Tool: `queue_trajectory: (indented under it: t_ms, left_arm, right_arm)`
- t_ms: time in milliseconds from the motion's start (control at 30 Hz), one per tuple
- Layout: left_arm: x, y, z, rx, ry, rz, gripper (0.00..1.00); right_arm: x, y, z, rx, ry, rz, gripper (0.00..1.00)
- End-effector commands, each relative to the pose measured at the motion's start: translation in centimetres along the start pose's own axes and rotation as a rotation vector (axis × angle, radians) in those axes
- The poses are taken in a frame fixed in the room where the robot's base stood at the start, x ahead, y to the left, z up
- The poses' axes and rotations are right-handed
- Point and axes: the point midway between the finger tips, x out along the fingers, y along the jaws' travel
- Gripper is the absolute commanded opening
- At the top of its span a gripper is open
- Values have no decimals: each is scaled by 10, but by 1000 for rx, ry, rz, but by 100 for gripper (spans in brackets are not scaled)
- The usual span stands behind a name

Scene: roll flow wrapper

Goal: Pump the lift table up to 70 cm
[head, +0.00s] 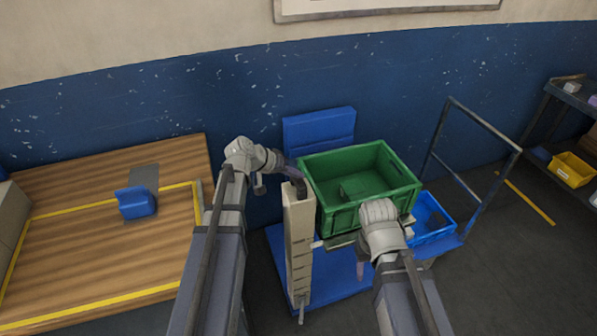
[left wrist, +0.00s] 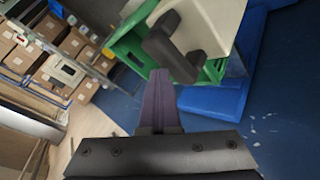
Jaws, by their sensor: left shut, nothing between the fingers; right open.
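The lift table has a blue base (head: 265,240) on the floor. A beige column (head: 299,245) with dark marks along its side stands at its front. A green crate (head: 345,217) sits raised behind the column. My left gripper (head: 291,172) is shut and empty close to the dark part on top of the column. In the left wrist view its purple fingers (left wrist: 162,98) are together, just short of a dark handle-like piece (left wrist: 172,46) on the beige column. I cannot tell whether they touch. My right gripper (head: 362,264) is open in front of the crate, partly hidden by my arm.
A blue bin (head: 430,218) is right of the green crate, beside a dark push frame (head: 481,130). A wooden bench (head: 90,245) with a small blue object (head: 136,203) is at left. A shelf with a yellow bin (head: 573,170) is at far right. The floor at right is clear.

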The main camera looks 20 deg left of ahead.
Motion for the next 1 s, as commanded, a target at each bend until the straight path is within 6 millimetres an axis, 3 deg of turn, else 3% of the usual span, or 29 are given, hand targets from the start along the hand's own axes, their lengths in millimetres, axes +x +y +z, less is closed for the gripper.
queue_trajectory:
  t_ms: [1000]
  left_arm:
    - [4, -3, 3, 1, -2, 0, 0]
  right_arm:
    - [6, 0, 0, 0, 0, 0, 50]
